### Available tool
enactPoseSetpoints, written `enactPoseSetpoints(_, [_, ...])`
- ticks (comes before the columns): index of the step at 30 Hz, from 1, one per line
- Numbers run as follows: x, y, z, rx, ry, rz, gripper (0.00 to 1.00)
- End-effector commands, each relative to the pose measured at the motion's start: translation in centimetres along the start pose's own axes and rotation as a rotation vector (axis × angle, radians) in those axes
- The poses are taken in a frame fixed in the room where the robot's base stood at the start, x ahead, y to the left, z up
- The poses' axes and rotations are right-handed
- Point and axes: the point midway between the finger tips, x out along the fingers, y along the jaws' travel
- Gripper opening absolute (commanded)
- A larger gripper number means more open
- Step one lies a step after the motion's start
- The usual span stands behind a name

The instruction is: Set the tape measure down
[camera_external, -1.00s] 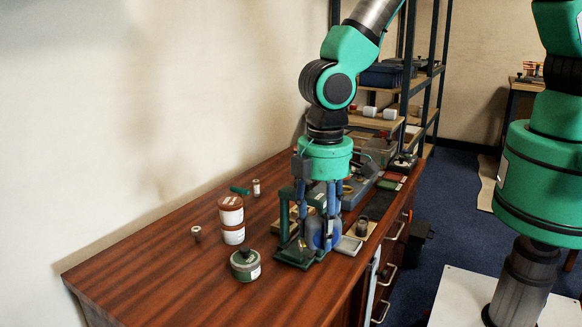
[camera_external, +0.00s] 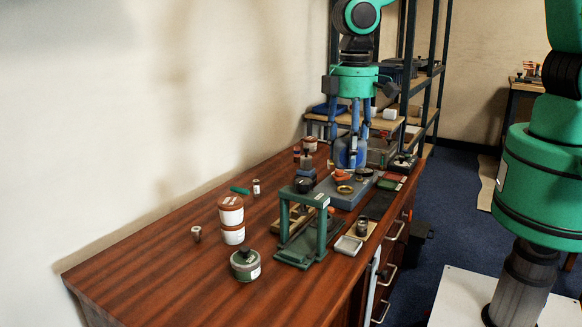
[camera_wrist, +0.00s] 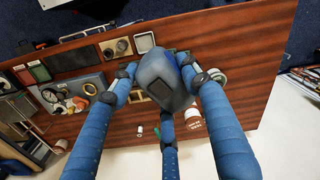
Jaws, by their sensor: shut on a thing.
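My gripper (camera_external: 351,150) has blue fingers and is shut on the blue-grey tape measure (camera_external: 345,158). The tape measure also shows large in the wrist view (camera_wrist: 165,78), enclosed by several fingers. In the external view it appears beyond the green press frame (camera_external: 305,228), over the back part of the wooden bench (camera_external: 180,258). It appears raised above the bench; the fingers partly cover it. In the wrist view the bench lies well below it.
A grey tray (camera_external: 340,198) with rings and small parts lies in front of the gripper. Stacked orange-white tins (camera_external: 232,225) and a green tin (camera_external: 245,265) stand nearer. Small trays, including a pale one (camera_external: 348,246), line the right edge. The bench's near left is bare.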

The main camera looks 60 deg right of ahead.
Motion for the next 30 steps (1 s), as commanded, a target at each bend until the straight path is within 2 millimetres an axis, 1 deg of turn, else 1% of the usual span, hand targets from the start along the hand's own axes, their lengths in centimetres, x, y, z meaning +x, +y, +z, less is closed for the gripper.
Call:
enactPoseSetpoints(1, [-0.2, 1.3, 0.9, 0.023, 0.002, 0.000, 0.11])
enactPoseSetpoints(3, [-0.3, 2.8, 2.2, 0.051, 0.001, 0.000, 0.11])
enactPoseSetpoints(11, [-0.6, 8.0, 7.2, 0.159, 0.002, -0.001, 0.11])
enactPoseSetpoints(15, [-0.5, 10.4, 10.2, 0.216, 0.002, -0.001, 0.11])
enactPoseSetpoints(24, [0.0, 14.7, 16.9, 0.339, 0.002, -0.001, 0.11])
enactPoseSetpoints(30, [0.6, 16.8, 21.6, 0.420, 0.002, -0.001, 0.11])
